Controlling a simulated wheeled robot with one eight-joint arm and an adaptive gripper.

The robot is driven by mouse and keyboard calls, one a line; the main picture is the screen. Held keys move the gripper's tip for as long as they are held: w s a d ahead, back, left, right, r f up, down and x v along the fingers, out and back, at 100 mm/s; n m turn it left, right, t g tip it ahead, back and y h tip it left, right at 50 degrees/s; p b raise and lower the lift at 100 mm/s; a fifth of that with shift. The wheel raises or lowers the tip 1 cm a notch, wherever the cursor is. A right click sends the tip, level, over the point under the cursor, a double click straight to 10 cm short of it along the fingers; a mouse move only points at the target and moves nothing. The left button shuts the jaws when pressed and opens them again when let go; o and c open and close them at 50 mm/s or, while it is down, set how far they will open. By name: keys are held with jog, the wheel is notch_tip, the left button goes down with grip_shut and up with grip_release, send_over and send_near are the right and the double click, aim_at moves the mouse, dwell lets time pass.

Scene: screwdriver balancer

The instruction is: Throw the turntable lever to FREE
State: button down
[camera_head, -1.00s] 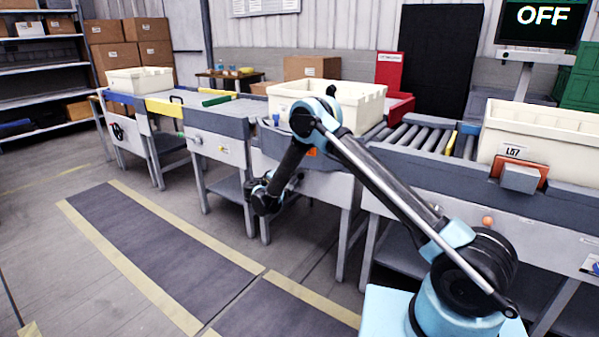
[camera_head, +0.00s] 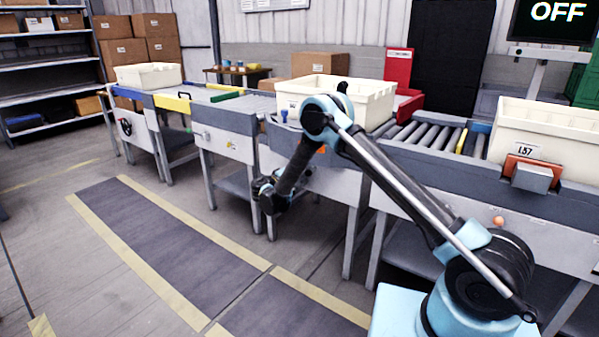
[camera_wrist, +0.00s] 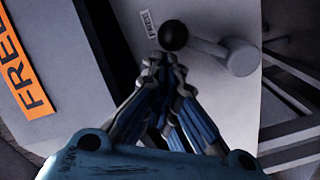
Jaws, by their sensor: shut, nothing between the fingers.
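The turntable lever has a black ball knob (camera_wrist: 173,36) on a short grey arm that runs right to a round grey hub (camera_wrist: 241,58) in the wrist view. My gripper (camera_wrist: 163,64) is shut and empty, its tips just below the knob in the picture; I cannot tell whether they touch it. A small white label (camera_wrist: 148,24), apparently reading FREE, sits beside the knob on its left. An orange FREE plate (camera_wrist: 24,72) is at the far left. In the head view my gripper (camera_head: 268,196) is low at the table front, and the lever cannot be made out.
A cream tote (camera_head: 372,100) stands on the table behind my arm. Another cream tote (camera_head: 545,135) is at the right by the rollers (camera_head: 425,134). A screen (camera_head: 556,14) reads OFF. The marked floor mat (camera_head: 165,235) at front left is clear.

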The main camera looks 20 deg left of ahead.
jog(key=v, duration=1)
jog(key=shift+s+a, duration=0.15)
jog(key=shift+s, duration=0.2)
